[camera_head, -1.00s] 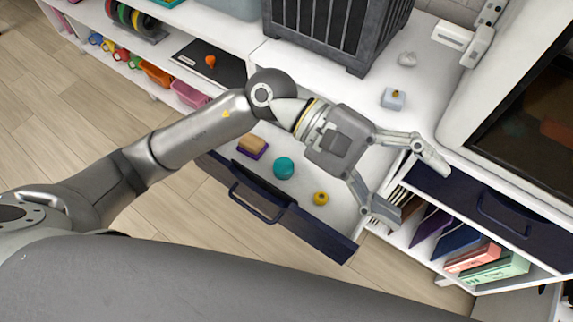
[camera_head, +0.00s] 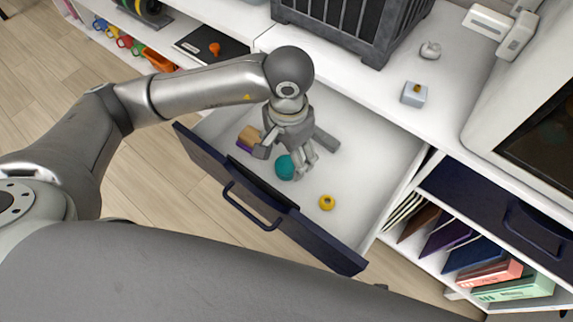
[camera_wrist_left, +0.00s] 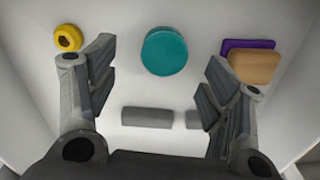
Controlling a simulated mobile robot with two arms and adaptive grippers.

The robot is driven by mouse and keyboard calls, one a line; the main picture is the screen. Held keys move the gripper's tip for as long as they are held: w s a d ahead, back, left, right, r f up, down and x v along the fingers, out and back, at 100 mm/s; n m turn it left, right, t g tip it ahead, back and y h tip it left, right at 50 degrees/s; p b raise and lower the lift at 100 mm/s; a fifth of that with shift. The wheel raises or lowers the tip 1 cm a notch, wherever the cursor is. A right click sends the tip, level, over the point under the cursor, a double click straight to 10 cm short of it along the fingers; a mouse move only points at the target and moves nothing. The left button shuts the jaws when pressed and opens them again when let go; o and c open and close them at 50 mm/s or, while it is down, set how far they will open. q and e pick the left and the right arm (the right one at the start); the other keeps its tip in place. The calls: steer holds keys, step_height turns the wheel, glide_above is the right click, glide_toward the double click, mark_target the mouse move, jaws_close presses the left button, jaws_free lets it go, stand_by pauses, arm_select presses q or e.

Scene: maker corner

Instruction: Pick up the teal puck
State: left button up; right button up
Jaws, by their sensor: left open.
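The teal puck (camera_head: 285,167) lies on the white floor of an open drawer, close to its dark blue front. In the left wrist view the teal puck (camera_wrist_left: 164,52) is fully visible, ahead of the fingertips and between their lines. My left gripper (camera_head: 285,160) points down into the drawer above and beside the puck; in the head view a finger partly overlaps it. In the left wrist view my left gripper (camera_wrist_left: 160,70) is open and empty, its fingers apart on either side. My right gripper is not in view.
A yellow ring (camera_head: 327,202) lies right of the puck in the drawer (camera_head: 385,150). A tan and purple block (camera_head: 248,138) lies left of it, and a grey bar (camera_head: 326,139) behind. The drawer front (camera_head: 318,238) and side walls enclose them. The counter (camera_head: 440,90) is above.

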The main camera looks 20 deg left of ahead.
mark_target(287, 164)
arm_select(q)
steer(key=shift+w+a+f, duration=0.1)
steer(key=shift+a+f, duration=0.05)
steer(key=shift+f, duration=1.2)
steer(key=shift+w+a+f, duration=0.1)
steer(key=shift+f, duration=1.25)
steer(key=c, duration=1.3)
